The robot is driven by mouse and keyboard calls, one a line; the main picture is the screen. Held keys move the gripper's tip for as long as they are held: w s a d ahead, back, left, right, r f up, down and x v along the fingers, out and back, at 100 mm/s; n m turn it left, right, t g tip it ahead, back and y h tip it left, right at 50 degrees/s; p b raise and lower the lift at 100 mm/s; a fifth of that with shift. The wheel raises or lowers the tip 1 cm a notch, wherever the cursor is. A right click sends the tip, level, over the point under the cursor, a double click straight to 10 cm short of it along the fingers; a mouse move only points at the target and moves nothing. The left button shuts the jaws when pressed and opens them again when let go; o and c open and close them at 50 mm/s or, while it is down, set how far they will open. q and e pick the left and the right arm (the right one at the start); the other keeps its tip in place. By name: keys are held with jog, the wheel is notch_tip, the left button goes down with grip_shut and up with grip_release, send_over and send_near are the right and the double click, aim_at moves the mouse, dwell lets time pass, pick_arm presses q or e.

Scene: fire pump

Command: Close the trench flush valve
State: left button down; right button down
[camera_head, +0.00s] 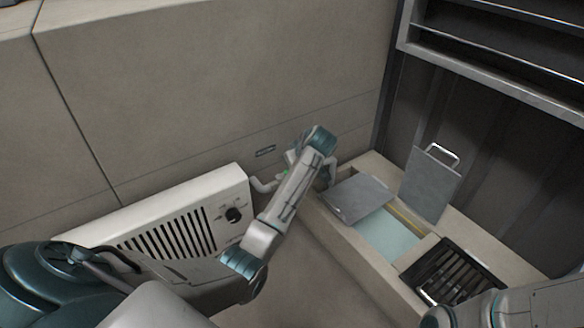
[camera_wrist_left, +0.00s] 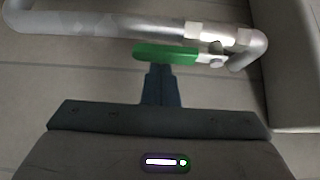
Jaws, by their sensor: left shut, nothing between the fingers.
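The trench flush valve has a green lever handle (camera_wrist_left: 165,54) and sits on a grey metal pipe (camera_wrist_left: 100,24) in the left wrist view. The lever lies roughly along the pipe, its pivot at the right end. My left gripper (camera_wrist_left: 161,75) is shut and empty, its fingertips right at the lever's lower edge; whether they touch it I cannot tell. In the head view a small green bit of the lever (camera_head: 284,173) shows beside my left arm by the wall, and the arm hides most of the valve and the gripper. My right gripper is not in view.
A white heater with a vent grille (camera_head: 180,238) stands left of my arm. To the right is a trench with a loose grey plate (camera_head: 357,197), an upright plate with a handle (camera_head: 430,184), pale water (camera_head: 388,236) and a black grate (camera_head: 452,272). Dark shelving stands behind.

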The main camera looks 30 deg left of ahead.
pick_arm(q)
jog(key=shift+w+a+f, duration=0.1)
jog(key=shift+a+f, duration=0.15)
dwell(0.4)
jog(key=shift+d+r+p, duration=0.1)
jog(key=shift+r+p, duration=0.05)
jog(key=shift+p, duration=0.25)
